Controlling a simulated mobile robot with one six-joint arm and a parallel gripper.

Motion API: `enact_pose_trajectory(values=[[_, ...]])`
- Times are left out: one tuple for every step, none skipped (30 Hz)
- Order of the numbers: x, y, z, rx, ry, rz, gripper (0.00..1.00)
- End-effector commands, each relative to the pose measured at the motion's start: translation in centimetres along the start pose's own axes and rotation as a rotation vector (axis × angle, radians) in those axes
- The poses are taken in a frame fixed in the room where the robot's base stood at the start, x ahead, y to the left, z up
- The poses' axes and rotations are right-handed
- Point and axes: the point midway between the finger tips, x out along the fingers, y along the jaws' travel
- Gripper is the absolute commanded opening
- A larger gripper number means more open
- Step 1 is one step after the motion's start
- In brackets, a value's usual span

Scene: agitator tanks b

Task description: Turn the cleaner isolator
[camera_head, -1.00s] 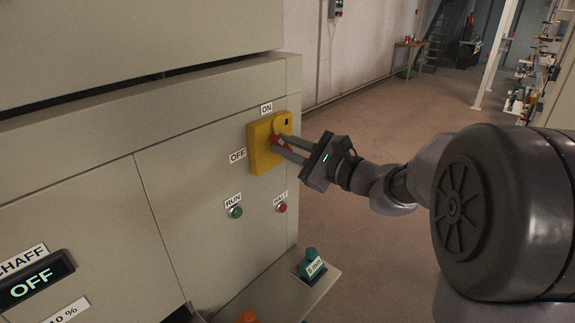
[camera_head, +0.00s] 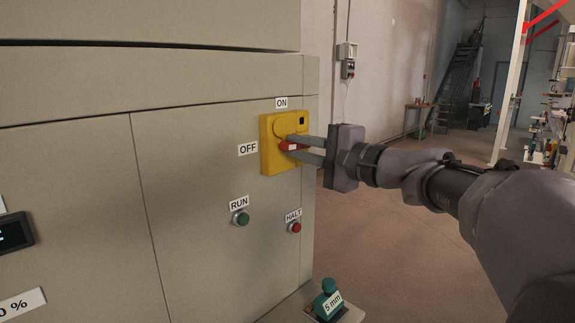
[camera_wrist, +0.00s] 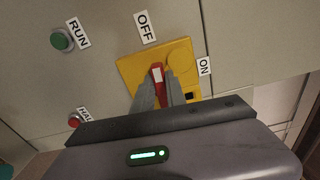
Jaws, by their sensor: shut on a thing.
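The cleaner isolator (camera_head: 268,158) is a yellow box with a red handle on the beige machine panel, with an ON label (camera_head: 281,103) above it and an OFF label (camera_head: 248,149) to its left. My gripper (camera_head: 294,147) reaches in from the right, its fingers shut around the red handle. In the wrist view, the isolator's yellow plate (camera_wrist: 130,68) lies ahead, and the red handle (camera_wrist: 157,72) is between my gripper's fingers (camera_wrist: 159,84), its visible end toward the OFF label (camera_wrist: 145,27). The fingers hide part of the handle.
Below the isolator are a green RUN button (camera_head: 241,218) and a red HALT button (camera_head: 295,227). Open floor (camera_head: 385,245) lies right of the machine.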

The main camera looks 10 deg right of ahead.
Motion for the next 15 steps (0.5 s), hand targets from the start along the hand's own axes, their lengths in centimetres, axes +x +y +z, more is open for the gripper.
enact_pose_trajectory(values=[[0.0,0.42,-0.01,-0.019,-0.001,0.0,0.0],[0.0,0.41,-0.01,-0.03,-0.001,0.0,0.0],[0.0,0.36,-0.01,-0.043,0.0,-0.001,0.0],[0.0,0.33,0.0,-0.052,-0.001,-0.001,0.0],[0.0,0.31,0.0,-0.059,-0.001,-0.001,0.0],[0.0,0.3,0.0,-0.068,0.0,-0.001,0.0],[0.0,0.29,0.0,-0.073,0.0,0.0,0.0],[0.0,0.28,0.0,-0.078,0.0,0.0,0.0],[0.0,0.25,0.0,-0.083,0.0,0.0,0.0],[0.0,0.23,0.0,-0.086,0.0,0.0,0.0],[0.0,0.21,0.0,-0.089,0.0,0.0,0.0],[0.0,0.19,0.0,-0.092,0.0,0.0,0.0],[0.01,0.17,0.0,-0.093,0.0,0.0,0.0],[0.01,0.16,0.0,-0.094,0.0,0.0,0.0],[0.01,0.14,0.0,-0.095,0.0,0.0,0.0]])
